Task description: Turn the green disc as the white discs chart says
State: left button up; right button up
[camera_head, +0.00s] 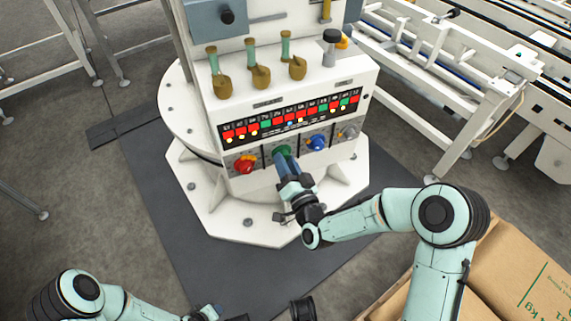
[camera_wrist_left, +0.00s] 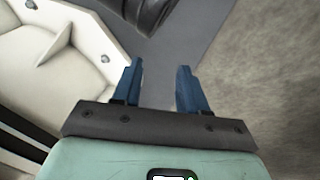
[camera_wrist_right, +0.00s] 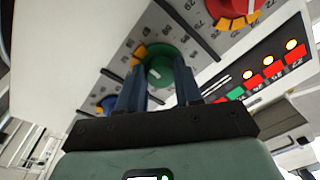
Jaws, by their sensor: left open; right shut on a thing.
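The green disc (camera_head: 281,151) is a dial on the sloped front panel of a white control column. My right gripper (camera_head: 285,163) is at it from below, shut on it. In the right wrist view the green disc (camera_wrist_right: 173,78) shows between and beyond the two blue fingers (camera_wrist_right: 158,78), with orange and white marks by its rim. A black strip (camera_head: 290,116) with numbers, red and green tiles and lit lamps lies above the dials. I cannot make out a white discs chart for sure. My left gripper (camera_wrist_left: 160,80) is open and empty above the floor.
A red dial (camera_head: 244,163) is left of the green one; a blue dial (camera_head: 316,142) and a grey-white dial (camera_head: 348,131) are right. Several brown-handled levers (camera_head: 260,76) stand above. A cardboard box (camera_head: 523,265) is at lower right, conveyor frames (camera_head: 450,75) at upper right.

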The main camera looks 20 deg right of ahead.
pick_arm(q)
jog(key=shift+s+f, duration=0.55)
jog(key=shift+s, duration=0.1)
pick_arm(e)
jog(key=shift+n, duration=0.6)
jog(key=o, duration=1)
jog(key=shift+o, duration=0.2)
jog(key=shift+s, duration=0.1)
pick_arm(q)
jog(key=s+d+r+g+h+p, duration=0.1)
jog(key=s+d+r+g+p, duration=0.2)
jog(key=s+d+r+p, duration=0.2)
jog(key=s+r+p, duration=0.2)
jog(key=s+r, duration=0.2)
jog(key=shift+s+d+m+h, duration=0.15)
jog(key=shift+s+m+h, duration=0.1)
jog(key=shift+m+h, duration=0.15)
pick_arm(e)
jog(key=s+d, duration=0.1)
jog(key=s, duration=1.2)
jog(key=shift+d+f, duration=0.3)
jog(key=shift+f, duration=0.15)
